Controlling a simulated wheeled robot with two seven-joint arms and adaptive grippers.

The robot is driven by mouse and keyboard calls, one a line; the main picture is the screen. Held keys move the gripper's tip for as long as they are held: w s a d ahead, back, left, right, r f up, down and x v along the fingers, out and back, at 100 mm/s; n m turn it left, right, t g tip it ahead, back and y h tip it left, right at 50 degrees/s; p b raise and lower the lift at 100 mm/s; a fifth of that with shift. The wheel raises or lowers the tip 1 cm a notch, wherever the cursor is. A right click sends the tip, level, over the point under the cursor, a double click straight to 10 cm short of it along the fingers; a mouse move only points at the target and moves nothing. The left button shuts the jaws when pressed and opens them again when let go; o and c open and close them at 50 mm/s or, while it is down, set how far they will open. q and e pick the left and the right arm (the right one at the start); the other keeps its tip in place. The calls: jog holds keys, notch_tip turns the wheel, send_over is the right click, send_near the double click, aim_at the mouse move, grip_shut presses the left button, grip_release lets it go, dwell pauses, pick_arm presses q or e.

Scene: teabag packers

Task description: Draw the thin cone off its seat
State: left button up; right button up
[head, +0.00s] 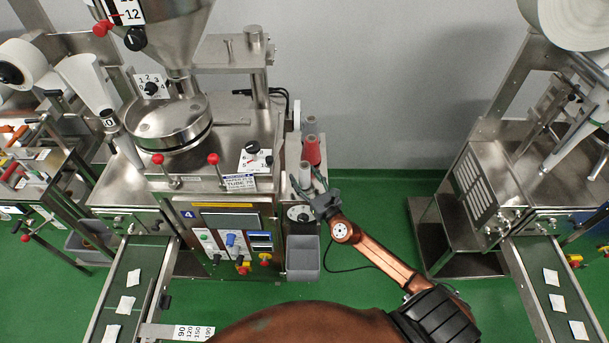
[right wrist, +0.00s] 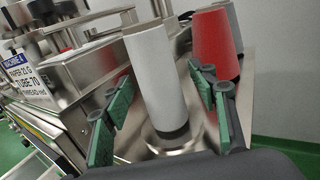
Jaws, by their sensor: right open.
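A thin pale grey cone (head: 305,173) stands upright on a side shelf at the right of the middle machine. In the right wrist view the thin cone (right wrist: 153,75) rises from a round metal seat (right wrist: 176,142), with a dark band at its foot. My right gripper (head: 309,184) is open, its green-padded fingers on either side of the thin cone. In the right wrist view the gripper (right wrist: 160,108) shows gaps between the pads and the cone. My left gripper is not in view.
A wider red cone (head: 312,150) stands just behind the thin cone, with a dark grey cone (head: 310,125) behind it. The machine body (head: 225,215) is close on the left. A grey bin (head: 303,258) sits below. Open green floor (head: 370,205) lies to the right.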

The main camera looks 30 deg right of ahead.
jog(key=c, duration=1.3)
jog(key=shift+o, duration=0.2)
jog(key=shift+r, duration=0.15)
notch_tip(320, 180, up, 10)
jog(key=p, duration=0.7)
jog(key=shift+r+p, duration=0.15)
jog(key=shift+p, duration=0.15)
